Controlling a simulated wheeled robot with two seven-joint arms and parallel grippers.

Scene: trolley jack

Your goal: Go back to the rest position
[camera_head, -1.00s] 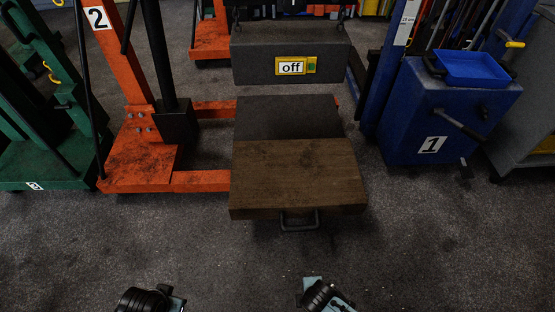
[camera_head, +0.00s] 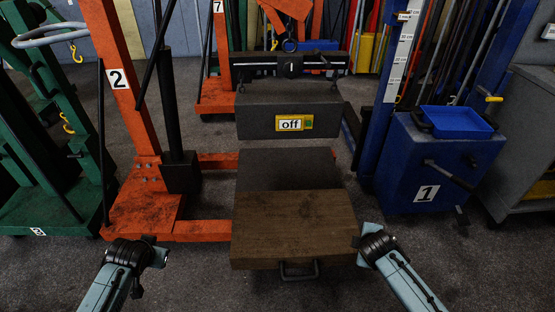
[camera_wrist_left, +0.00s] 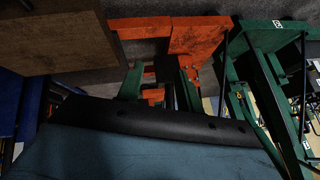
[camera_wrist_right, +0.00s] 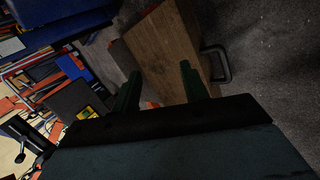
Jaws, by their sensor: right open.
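My left arm comes in at the lower left of the head view, its gripper (camera_head: 152,252) in front of the orange frame's base. In the left wrist view its two green fingers (camera_wrist_left: 160,88) stand apart with nothing held between them. My right arm comes in at the lower right, its gripper (camera_head: 364,243) beside the right front edge of the wooden-topped block (camera_head: 292,222). In the right wrist view its green fingers (camera_wrist_right: 160,92) are spread and empty, with the block's wood and dark handle (camera_wrist_right: 216,64) beyond. Whether the right gripper touches the block cannot be told.
The orange frame marked 2 (camera_head: 118,78) and a green frame (camera_head: 60,150) stand left. A dark block with an "off" sign (camera_head: 290,123) hangs behind. A blue box marked 1 (camera_head: 425,165) with a blue tray (camera_head: 462,124) stands right. Bare floor lies in front.

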